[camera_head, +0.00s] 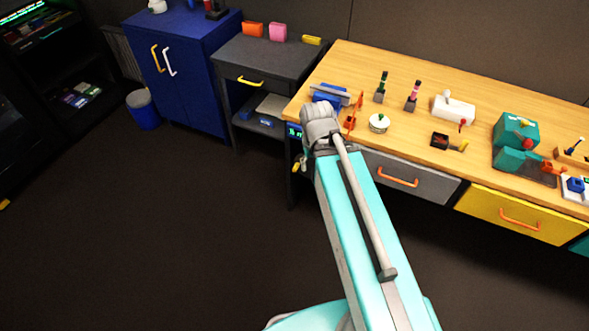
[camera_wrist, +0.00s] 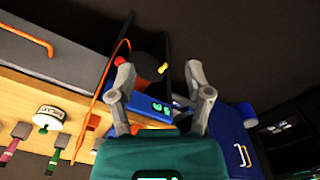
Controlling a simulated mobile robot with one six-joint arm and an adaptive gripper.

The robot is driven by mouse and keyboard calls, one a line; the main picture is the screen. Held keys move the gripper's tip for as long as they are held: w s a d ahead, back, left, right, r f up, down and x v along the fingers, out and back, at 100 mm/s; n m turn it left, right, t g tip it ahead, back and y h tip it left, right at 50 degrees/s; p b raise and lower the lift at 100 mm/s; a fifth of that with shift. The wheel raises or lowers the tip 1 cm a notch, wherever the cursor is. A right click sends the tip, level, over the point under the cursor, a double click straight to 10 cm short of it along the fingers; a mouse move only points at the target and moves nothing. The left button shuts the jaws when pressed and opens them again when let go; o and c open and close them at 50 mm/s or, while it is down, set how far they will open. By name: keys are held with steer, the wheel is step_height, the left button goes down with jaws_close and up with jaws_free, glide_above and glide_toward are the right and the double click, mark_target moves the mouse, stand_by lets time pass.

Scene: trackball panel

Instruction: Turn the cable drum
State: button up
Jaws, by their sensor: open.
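My gripper (camera_wrist: 160,84) is open in the wrist view, its two grey fingers spread wide with nothing held between them. Beyond the gap is a dark rounded part that looks like the cable drum (camera_wrist: 148,66), with a small yellow knob (camera_wrist: 162,69) at its side. Part of it lies behind the left finger. A thin orange strip, perhaps cable, runs along its left side. In the head view my arm's end hides most of this spot; a small yellow part (camera_head: 296,166) shows at the bench's left end. I see no clear contact.
The wooden bench (camera_head: 345,62) carries a blue device (camera_head: 331,95), a round white-and-green knob (camera_head: 379,123), and several other fixtures. Drawers with orange handles are along its front. A grey side table (camera_head: 262,60) and blue cabinet (camera_head: 190,40) stand left. The floor in front is clear.

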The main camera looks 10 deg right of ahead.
steer(key=w+d+f+t+h+b, duration=0.1)
steer(key=w+f+h+b, duration=0.3)
steer(key=f+b, duration=0.85)
steer(key=t+h+b, duration=0.7)
steer(key=h+b, duration=0.1)
steer(key=b, duration=2.8)
glide_toward(295, 168)
steer(key=s+a, duration=0.2)
steer(key=shift+w+a+f+n+t+h+b, duration=0.15)
steer(key=shift+a+f+n+t+h+b, duration=0.2)
steer(key=shift+f+t+b, duration=0.2)
steer(key=shift+b+x, duration=1.35)
steer(key=shift+x, duration=5.55)
steer(key=shift+f, duration=0.15)
